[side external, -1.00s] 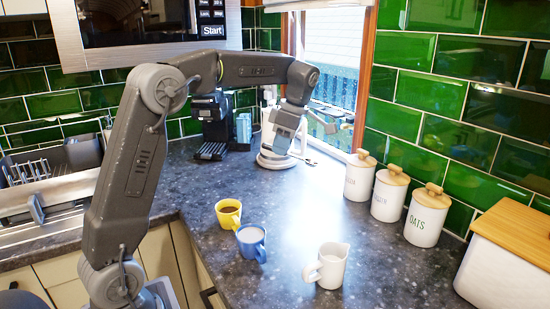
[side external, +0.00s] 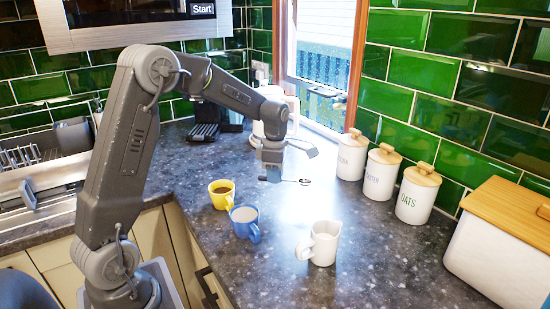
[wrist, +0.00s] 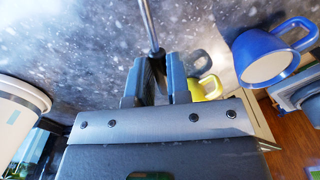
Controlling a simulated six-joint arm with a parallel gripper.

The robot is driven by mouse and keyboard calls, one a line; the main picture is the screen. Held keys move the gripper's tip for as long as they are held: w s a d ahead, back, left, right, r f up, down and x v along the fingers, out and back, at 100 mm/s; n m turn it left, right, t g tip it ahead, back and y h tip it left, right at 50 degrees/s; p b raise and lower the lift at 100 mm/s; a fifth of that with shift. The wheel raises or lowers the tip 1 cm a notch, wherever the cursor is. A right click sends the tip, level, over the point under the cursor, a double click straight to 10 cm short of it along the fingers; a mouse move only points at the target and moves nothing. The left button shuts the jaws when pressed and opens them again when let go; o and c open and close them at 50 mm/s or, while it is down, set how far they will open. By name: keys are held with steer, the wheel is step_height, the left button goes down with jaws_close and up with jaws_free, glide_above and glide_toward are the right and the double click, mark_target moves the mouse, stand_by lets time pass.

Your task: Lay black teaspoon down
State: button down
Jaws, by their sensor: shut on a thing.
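My gripper (side external: 271,178) is above the dark speckled worktop, to the right of the yellow mug and behind the white jug. It also shows in the wrist view (wrist: 154,82), with its fingers shut on the black teaspoon (wrist: 147,22). The spoon's black grip is between the fingers and its thin metal shaft runs up out of the picture. In the side view the spoon (side external: 304,182) points right from the gripper, roughly level. Whether it touches the worktop I cannot tell.
A yellow mug (side external: 221,190) and a blue mug (side external: 243,215) stand left of my gripper. A white jug (side external: 325,243) is in front. Several white canisters (side external: 415,202) line the right wall, before a wooden-lidded white bin (side external: 497,255). The worktop (side external: 385,265) between them is clear.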

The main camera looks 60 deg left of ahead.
mark_target(275, 203)
steer(key=shift+f, duration=0.1)
stand_by(0.3)
steer(key=shift+f, duration=3.25)
steer(key=c, duration=1)
jaws_free()
step_height(275, 203, up, 14)
steer(key=shift+f, duration=0.1)
